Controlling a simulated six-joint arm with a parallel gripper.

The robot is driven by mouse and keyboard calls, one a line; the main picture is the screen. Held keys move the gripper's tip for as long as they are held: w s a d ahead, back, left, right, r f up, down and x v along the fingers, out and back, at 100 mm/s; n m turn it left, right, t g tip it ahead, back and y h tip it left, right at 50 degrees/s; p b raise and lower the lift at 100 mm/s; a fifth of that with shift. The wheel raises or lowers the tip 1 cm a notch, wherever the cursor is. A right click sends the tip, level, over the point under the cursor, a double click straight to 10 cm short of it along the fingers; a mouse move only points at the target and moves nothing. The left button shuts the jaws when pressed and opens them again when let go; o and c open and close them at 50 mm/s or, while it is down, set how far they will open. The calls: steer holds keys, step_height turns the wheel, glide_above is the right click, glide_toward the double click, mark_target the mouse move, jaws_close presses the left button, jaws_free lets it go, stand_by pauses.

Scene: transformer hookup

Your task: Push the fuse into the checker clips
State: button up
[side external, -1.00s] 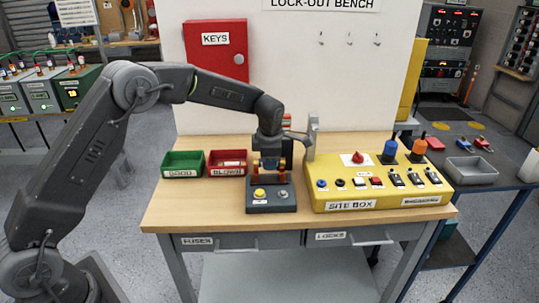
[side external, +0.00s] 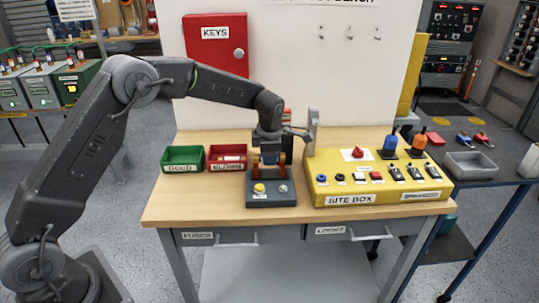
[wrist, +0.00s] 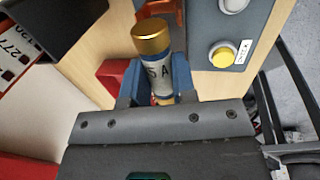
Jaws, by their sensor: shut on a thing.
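My gripper (wrist: 155,90) is shut on the fuse (wrist: 155,68), a pale cylinder with gold end caps and dark lettering, in the wrist view. The blue fingers lie on both sides of its body. The checker (side external: 270,196) is a dark grey-blue box with a yellow button, on the bench front. In the side view my gripper (side external: 269,157) is right over the checker's back part, at its copper-coloured clips (side external: 255,170). I cannot tell whether the fuse is seated in the clips.
A green bin (side external: 183,160) and a red bin (side external: 226,158) stand left of the checker. The yellow site box (side external: 330,186) with knobs and switches stands close on the right. The bench's front left is clear.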

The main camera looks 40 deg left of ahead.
mark_target(270, 175)
steer(key=shift+f, duration=1.85)
steer(key=o, duration=1)
steer(key=shift+c, duration=0.2)
steer(key=shift+r, duration=0.1)
steer(key=shift+r, duration=2.45)
step_height(270, 175, up, 14)
steer(key=s+d, duration=0.2)
steer(key=shift+f, duration=0.2)
